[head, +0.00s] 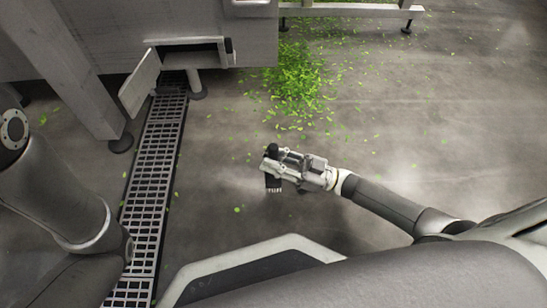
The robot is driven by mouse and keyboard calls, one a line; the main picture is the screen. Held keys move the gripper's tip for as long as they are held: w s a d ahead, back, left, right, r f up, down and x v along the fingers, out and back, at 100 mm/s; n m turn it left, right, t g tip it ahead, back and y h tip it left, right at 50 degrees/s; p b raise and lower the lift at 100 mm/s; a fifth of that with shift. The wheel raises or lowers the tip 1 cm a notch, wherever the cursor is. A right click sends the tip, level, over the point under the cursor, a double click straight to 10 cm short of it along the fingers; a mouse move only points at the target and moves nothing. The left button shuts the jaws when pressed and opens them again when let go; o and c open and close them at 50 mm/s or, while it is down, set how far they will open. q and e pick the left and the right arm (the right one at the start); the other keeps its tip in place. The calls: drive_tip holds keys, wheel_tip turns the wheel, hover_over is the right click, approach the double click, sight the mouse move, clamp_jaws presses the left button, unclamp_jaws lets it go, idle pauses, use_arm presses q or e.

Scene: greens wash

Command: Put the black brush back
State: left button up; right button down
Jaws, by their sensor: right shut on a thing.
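My right gripper (270,165) reaches in from the right and is shut on the black brush (272,182). Dark parts of the brush show above and below the fingers, and a pale fringe shows at its lower end. The fingers hide its middle. I cannot tell whether the brush touches the floor. My left arm shows at the left edge, but its gripper is not in view. I cannot make out a holder for the brush.
Green leaves (298,85) lie heaped and scattered on the grey floor. A grated drain (152,180) runs along the left. A steel machine (200,60) stands at the back with a small open door (139,82). The floor at the right is mostly clear.

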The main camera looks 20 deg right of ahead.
sight(274, 146)
drive_tip(key=shift+f+b, duration=0.65)
drive_tip(key=shift+f, duration=0.35)
idle(0.3)
drive_tip(key=c, duration=1.2)
unclamp_jaws()
drive_tip(key=shift+o, duration=0.2)
drive_tip(key=shift+r, duration=5)
